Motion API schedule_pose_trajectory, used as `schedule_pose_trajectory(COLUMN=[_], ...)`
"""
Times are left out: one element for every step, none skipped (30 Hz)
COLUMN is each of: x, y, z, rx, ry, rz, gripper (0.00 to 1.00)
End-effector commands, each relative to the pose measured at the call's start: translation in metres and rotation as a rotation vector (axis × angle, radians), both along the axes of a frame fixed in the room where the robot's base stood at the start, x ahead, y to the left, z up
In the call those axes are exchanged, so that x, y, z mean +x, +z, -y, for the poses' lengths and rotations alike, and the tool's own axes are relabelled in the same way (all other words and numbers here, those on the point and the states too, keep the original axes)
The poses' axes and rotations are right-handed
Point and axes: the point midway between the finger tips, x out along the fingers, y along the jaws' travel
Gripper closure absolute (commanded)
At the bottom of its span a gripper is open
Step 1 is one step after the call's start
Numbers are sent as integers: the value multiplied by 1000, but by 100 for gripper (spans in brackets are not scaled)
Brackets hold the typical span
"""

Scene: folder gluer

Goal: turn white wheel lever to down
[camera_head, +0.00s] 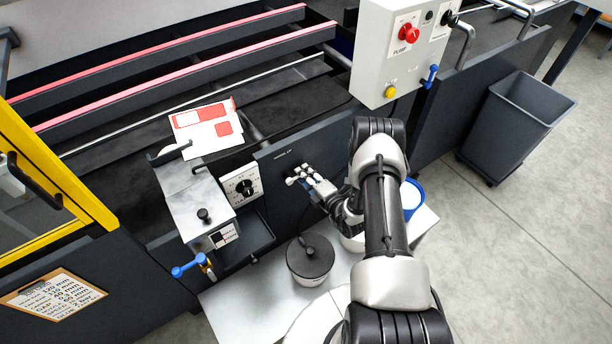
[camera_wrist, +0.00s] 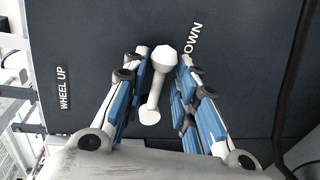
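The white wheel lever (camera_wrist: 155,85) is on a dark panel in the wrist view. It has a faceted knob at one end and a rounded end at the other. The panel carries the label "WHEEL UP" (camera_wrist: 64,88) on the left and a partly hidden label ending "OWN" (camera_wrist: 192,38) near the right finger. My gripper (camera_wrist: 164,64) is open, with one blue-padded finger on each side of the lever and visible gaps to it. In the head view my gripper (camera_head: 305,181) is at the dark front panel, and the lever is hard to separate from the fingers.
A dial plate (camera_head: 243,188) and a metal glue unit with a blue valve handle (camera_head: 188,266) are left of my gripper. A lidded pot (camera_head: 311,257) stands on the pale table below. A control box (camera_head: 403,50) is above right, and a grey bin (camera_head: 513,125) stands right.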

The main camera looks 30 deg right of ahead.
Motion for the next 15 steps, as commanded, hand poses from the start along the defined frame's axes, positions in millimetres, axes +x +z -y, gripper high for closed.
schedule_pose_trajectory(x=[0,0,0,0,0,0,0,0,0,0,0,0,0,0,-1], y=[0,0,0,0,0,0,0,0,0,1,1,1,1,1,1], z=[0,0,0,0,0,0,0,0,0,0,0,0,0,0,1], rx=[0,0,-1,-1,-1,-1,-1,-1,-1,-1,-1,-1,-1,-1,-1], ry=[0,0,0,0,0,0,0,0,0,0,0,0,0,0,0], rz=[0,0,0,1,1,1,1,1,1,1,1,1,1,1,1], gripper=[68,66,63,61,59,58,58,58,58,58,58,58,58,58,58])
